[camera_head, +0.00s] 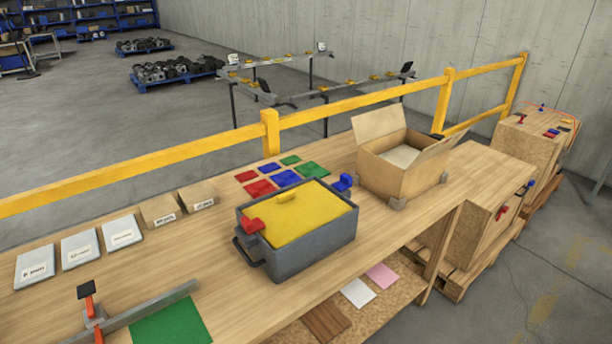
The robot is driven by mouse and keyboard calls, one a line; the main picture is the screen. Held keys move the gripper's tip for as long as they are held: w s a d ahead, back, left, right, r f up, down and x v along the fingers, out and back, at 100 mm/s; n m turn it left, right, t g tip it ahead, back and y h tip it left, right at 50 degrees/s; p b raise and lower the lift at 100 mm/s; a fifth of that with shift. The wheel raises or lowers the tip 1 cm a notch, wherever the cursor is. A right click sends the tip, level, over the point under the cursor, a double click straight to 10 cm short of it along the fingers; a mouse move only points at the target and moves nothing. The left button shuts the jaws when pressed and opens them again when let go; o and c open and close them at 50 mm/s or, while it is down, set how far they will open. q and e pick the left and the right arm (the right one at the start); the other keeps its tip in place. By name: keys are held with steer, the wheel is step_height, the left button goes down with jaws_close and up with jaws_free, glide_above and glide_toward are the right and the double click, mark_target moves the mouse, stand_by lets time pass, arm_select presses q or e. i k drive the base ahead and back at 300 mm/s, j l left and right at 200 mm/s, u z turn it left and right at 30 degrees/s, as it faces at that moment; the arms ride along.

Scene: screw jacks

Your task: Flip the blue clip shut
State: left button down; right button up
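A grey box (306,252) with a yellow lid (300,215) stands on the wooden workbench. The blue clip (342,183) is at the box's far right edge. It stands up at the rim and does not lie over the lid; its hinge is too small to make out. A red clip (253,226) sits at the left edge of the lid. Neither of my grippers is in view, and nothing touches the box or its clips.
Coloured squares (285,178) lie behind the box. An open cardboard box (402,165) stands to its right. White packets (80,249) and small cartons (161,210) line the left back. A yellow rail (360,100) runs behind the bench.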

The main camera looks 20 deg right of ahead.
mark_target(346, 182)
steer(key=i+l+u, duration=0.2)
steer(key=l+u, duration=0.25)
steer(key=l, duration=0.55)
steer(key=l+u, duration=0.45)
steer(key=l, duration=2.5)
steer(key=i+u, duration=0.05)
